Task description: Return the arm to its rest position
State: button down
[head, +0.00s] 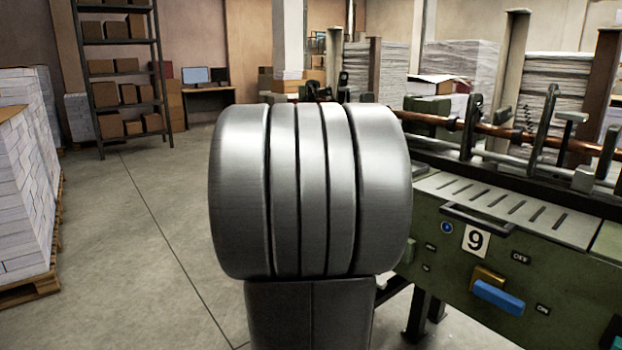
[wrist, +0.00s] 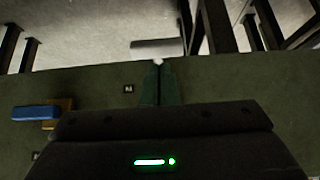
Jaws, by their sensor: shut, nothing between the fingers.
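My gripper (wrist: 158,66) shows in the wrist view, its two narrow fingers together with nothing between them. It is in front of the green machine panel (wrist: 230,85), to the right of a blue block-like button (wrist: 36,112) in that picture. I cannot tell how far the fingertips are from the panel. In the head view, a large grey joint of my arm (head: 312,190) fills the middle and hides what is behind it. The gripper itself is hidden in the head view.
The green machine (head: 460,250) with number 9, switches and a copper-coloured rod (head: 490,130) stands close on the right. A pallet of paper stacks (head: 22,190) is on the left. A shelf of boxes (head: 120,70) stands at the back. The floor (head: 130,240) between is clear.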

jog(key=shift+d+r+p, duration=0.1)
jog(key=shift+r+p, duration=0.25)
jog(key=shift+p, duration=0.3)
jog(key=shift+f, duration=0.15)
